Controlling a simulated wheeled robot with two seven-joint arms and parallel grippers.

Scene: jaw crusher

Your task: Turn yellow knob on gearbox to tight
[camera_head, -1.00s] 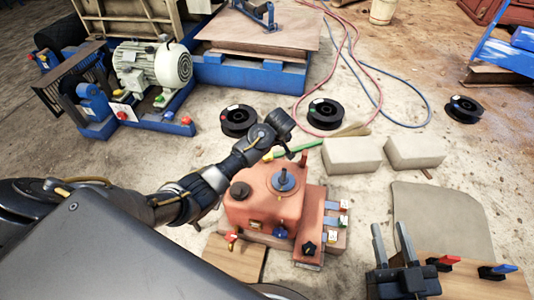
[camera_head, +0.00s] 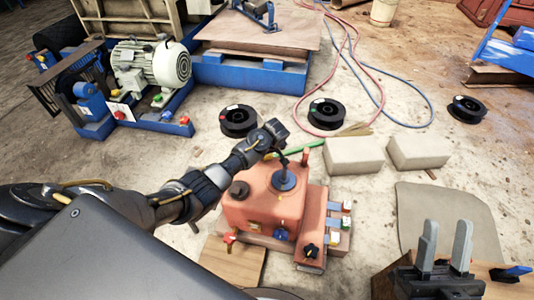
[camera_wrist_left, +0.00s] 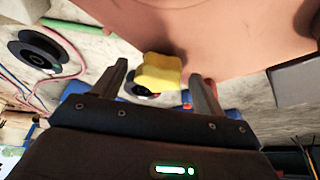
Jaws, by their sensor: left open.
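The orange gearbox (camera_head: 262,207) stands on the floor in the middle of the head view. In the left wrist view its body (camera_wrist_left: 230,25) fills the top. The yellow knob (camera_wrist_left: 160,73) is on that body, seen between my left gripper's two fingers. My left gripper (camera_wrist_left: 158,80) is open, with a finger on each side of the knob; I cannot tell whether either touches it. In the head view my left gripper (camera_head: 276,140) is at the gearbox's far side, and that knob is hidden. My right gripper (camera_head: 446,228) is open and empty at the lower right.
A dark blue knob (camera_head: 284,178) sits on top of the gearbox. Two pale blocks (camera_head: 353,155) lie behind it to the right. Black reels (camera_head: 239,120), hoses (camera_head: 372,90) and a motor (camera_head: 160,65) are farther back. A wooden board (camera_head: 232,262) lies in front.

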